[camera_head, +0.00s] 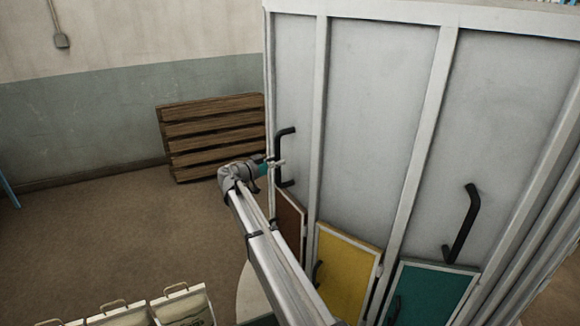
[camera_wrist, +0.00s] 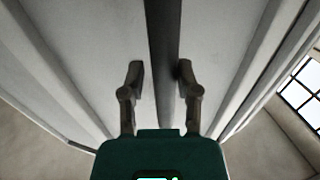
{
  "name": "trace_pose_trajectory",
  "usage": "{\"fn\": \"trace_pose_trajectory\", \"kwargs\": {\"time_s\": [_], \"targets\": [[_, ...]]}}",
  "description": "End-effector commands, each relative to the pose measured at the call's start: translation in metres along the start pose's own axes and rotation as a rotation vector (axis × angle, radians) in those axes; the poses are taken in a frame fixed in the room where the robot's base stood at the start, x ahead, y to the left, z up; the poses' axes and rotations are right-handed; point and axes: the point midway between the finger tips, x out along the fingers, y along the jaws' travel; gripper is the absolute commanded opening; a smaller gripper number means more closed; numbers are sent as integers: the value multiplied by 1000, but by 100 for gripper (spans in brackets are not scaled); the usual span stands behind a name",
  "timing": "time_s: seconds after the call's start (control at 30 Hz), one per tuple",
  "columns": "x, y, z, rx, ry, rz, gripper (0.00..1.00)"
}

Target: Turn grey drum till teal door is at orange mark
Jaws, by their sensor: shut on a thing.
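The grey drum (camera_head: 375,110) is a tall, many-sided body with pale ribs between its flat panels. It fills the right half of the head view. Its teal door (camera_head: 432,292) is low on the right panel, with a yellow door (camera_head: 345,272) and a brown door (camera_head: 290,222) to its left. My gripper (camera_head: 280,162) is at the black bar handle (camera_head: 284,135) on the left panel. In the wrist view the dark bar (camera_wrist: 163,60) runs between the two fingers (camera_wrist: 158,80), which are shut on it. I do not see an orange mark in either view.
A second black handle (camera_head: 465,222) is on the panel above the teal door. A wooden pallet (camera_head: 212,137) leans against the wall behind. Cream bins (camera_head: 180,305) stand at the bottom left. The brown floor (camera_head: 95,225) at the left is mostly clear.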

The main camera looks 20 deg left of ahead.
Motion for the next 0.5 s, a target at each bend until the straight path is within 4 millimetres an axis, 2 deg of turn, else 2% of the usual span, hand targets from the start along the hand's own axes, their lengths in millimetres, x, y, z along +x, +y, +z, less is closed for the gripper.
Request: {"fn": "trace_pose_trajectory", "kwargs": {"time_s": [0.03, 0.07, 0.17, 0.2, 0.23, 0.27, 0.5], "targets": [[3, 22, 4, -1, -13, 39, 0], [4, 24, 4, -1, -14, 41, 0], [8, 29, 4, -1, -14, 46, 12], [9, 30, 4, -1, -14, 47, 14], [10, 31, 4, -1, -14, 49, 69], [11, 31, 4, -1, -14, 50, 65], [13, 30, 3, 0, -10, 50, 65]]}}
